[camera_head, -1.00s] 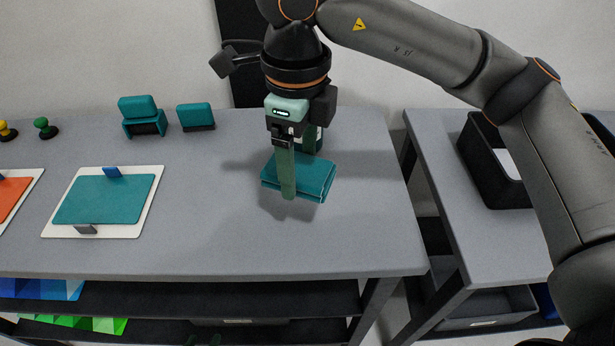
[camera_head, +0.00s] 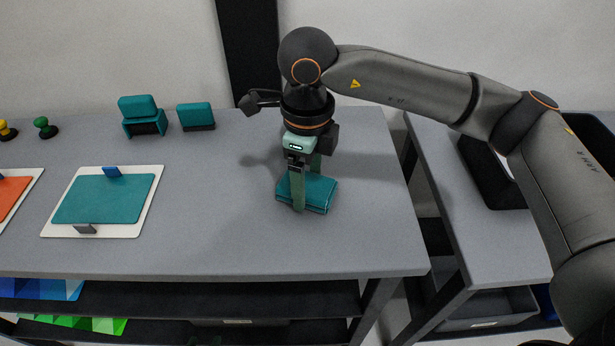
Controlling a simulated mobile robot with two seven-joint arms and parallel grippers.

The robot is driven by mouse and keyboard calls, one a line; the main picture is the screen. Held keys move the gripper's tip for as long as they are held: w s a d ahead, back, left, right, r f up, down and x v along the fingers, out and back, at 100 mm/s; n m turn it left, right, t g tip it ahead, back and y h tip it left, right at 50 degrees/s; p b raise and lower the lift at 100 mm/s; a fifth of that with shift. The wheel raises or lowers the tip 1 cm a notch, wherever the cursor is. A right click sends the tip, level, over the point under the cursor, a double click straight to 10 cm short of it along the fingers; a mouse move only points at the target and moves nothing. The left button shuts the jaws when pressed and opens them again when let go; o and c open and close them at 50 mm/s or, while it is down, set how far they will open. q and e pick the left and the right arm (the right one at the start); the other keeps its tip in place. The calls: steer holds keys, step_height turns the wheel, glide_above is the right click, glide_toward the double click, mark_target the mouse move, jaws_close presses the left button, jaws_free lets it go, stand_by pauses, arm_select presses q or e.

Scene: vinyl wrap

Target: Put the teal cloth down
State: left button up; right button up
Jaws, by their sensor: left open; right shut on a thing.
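The teal cloth (camera_head: 318,192) is a folded, layered block on the right part of the grey table (camera_head: 230,240). My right gripper (camera_head: 307,190) points down over it, with one green finger on its near side and the other behind it. The gripper is shut on the cloth. The cloth is at or very near the table top; I cannot tell if it fully rests there. My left gripper is not in view.
A white board with a teal sheet (camera_head: 105,198) and clips lies at left. Table between board and cloth is clear.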

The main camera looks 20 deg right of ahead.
mark_target(308, 184)
steer(key=shift+f, duration=0.2)
steer(key=o, duration=1.2)
steer(key=shift+c, duration=0.2)
steer(key=shift+r, duration=0.2)
step_height(308, 184, up, 12)
steer(key=shift+p, duration=0.4)
